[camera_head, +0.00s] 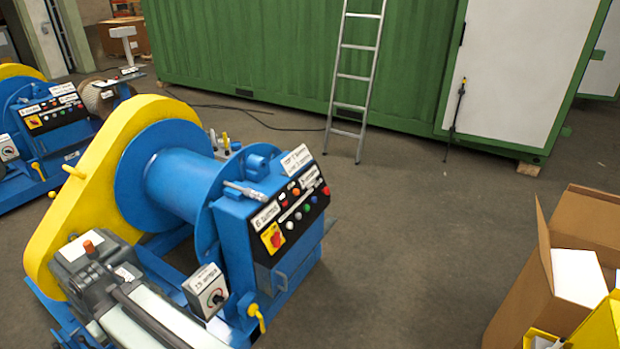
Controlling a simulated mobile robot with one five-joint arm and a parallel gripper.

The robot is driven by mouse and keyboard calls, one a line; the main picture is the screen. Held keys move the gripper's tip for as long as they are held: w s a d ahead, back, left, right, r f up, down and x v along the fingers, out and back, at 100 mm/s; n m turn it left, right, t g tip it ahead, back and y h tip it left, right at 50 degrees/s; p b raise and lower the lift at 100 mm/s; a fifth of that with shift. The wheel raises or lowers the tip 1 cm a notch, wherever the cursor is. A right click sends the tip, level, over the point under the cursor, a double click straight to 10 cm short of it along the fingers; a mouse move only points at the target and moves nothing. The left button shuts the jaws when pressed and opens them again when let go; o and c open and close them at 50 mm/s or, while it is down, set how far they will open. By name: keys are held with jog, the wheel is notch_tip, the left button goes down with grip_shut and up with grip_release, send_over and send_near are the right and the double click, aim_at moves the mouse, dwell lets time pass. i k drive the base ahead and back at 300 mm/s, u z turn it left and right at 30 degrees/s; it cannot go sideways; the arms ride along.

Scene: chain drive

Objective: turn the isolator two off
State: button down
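A blue winch-like machine with a yellow guard (85,190) stands at the left front. On its sloped black panel is a red rotary switch on a yellow plate (272,238), with a white label (266,215) above it. A similar red-and-yellow switch (34,122) sits on the panel of a second blue machine (20,100) at the far left. The label print is too small to read surely, so I cannot tell which switch is isolator two. The handle positions are also unclear. My gripper is not in view.
A grey box with a dial (207,291) and a yellow lever (256,316) are on the near machine's front. An open cardboard box (520,290) stands at the lower right. A ladder (354,78) leans on a green container (250,45). Floor between is clear.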

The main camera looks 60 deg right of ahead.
aim_at(275, 239)
jog(key=u, duration=2.1)
jog(key=i, duration=0.35)
jog(key=z, duration=2.55)
